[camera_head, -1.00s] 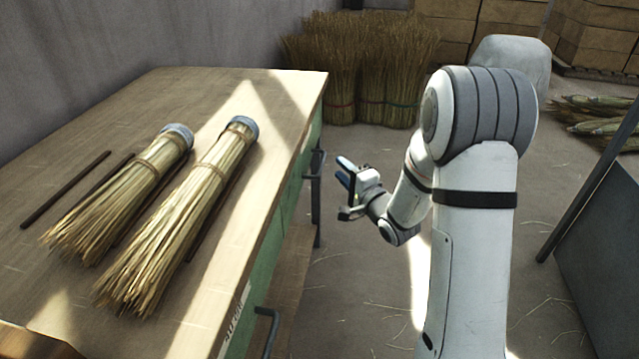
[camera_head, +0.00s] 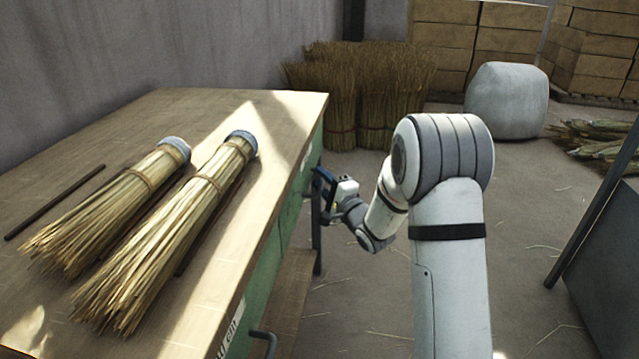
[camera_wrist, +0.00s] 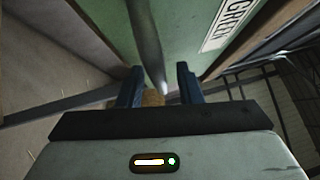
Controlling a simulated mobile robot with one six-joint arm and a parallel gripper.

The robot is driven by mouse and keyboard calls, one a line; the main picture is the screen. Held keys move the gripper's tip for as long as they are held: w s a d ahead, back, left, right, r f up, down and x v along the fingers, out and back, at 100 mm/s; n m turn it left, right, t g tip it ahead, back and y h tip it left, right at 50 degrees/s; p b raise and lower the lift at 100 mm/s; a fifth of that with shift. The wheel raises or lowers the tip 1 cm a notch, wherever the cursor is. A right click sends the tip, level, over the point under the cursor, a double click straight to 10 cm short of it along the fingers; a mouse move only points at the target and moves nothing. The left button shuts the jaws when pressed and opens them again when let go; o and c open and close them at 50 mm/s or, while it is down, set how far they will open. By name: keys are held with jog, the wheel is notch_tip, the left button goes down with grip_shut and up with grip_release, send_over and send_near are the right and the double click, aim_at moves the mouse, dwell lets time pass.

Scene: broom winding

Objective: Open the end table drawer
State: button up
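The end table is a wooden-topped table (camera_head: 245,105) with green drawer fronts (camera_head: 262,275) along its right side. A dark bar handle (camera_head: 264,340) is on the near drawer. My gripper (camera_head: 318,185) is beside the far drawer's handle, which it largely hides in the head view. In the wrist view, the grey handle bar (camera_wrist: 147,45) runs down between the two blue fingers of my gripper (camera_wrist: 160,88), with gaps showing on both sides. The green drawer front (camera_wrist: 185,35) with a white label (camera_wrist: 228,22) lies behind it. The drawer looks shut.
Two straw brooms (camera_head: 170,230) and a dark stick (camera_head: 55,203) lie on the tabletop. Straw bundles (camera_head: 385,90) and a grey sack (camera_head: 507,100) stand at the back. A dark panel (camera_head: 600,240) is at the right. The floor between is clear apart from loose straw.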

grip_shut()
dwell(0.4)
